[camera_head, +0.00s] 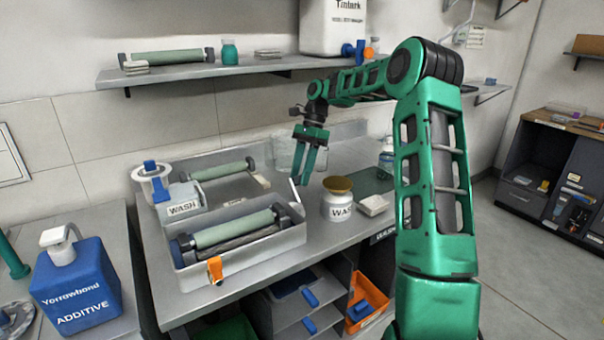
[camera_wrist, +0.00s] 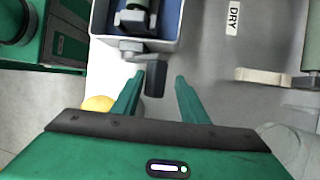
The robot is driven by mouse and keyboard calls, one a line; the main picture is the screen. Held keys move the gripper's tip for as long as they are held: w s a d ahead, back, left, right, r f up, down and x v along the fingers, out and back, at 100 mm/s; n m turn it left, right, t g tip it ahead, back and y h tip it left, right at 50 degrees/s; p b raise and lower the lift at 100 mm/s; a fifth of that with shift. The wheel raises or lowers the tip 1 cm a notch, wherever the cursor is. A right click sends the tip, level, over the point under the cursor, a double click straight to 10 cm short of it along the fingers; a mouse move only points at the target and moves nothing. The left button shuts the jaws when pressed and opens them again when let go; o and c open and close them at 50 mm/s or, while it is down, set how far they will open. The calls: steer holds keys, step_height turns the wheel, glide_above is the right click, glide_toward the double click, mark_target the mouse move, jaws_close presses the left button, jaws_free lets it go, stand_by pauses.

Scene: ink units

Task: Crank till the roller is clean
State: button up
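The pale green roller (camera_head: 233,228) lies along the grey wash tray (camera_head: 240,262), with a dark bar or second roller beside it. I see no clear ink on its visible side. A thin pale crank arm (camera_head: 296,192) stands at the tray's right end. My gripper (camera_head: 300,181) points down just above it, with fingers apart. In the wrist view, the crank's dark grip (camera_wrist: 154,81) shows between my open fingertips (camera_wrist: 160,82), nearer the left finger. Whether the fingers are low enough to flank it, I cannot tell. The tray's end wall (camera_wrist: 110,38) is above in that view.
A WASH jar (camera_head: 341,207) with a brown lid stands right of the tray. A white pad (camera_head: 373,205) lies beyond it. Another roller (camera_head: 222,170) sits behind the tray. A blue additive jug (camera_head: 76,285) is at left. A DRY label (camera_wrist: 233,18) marks the bench.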

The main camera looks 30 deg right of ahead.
steer(key=shift+r, duration=0.15)
steer(key=v, duration=1)
steer(key=shift+w+r, duration=0.15)
steer(key=shift+r, duration=0.1)
stand_by(0.7)
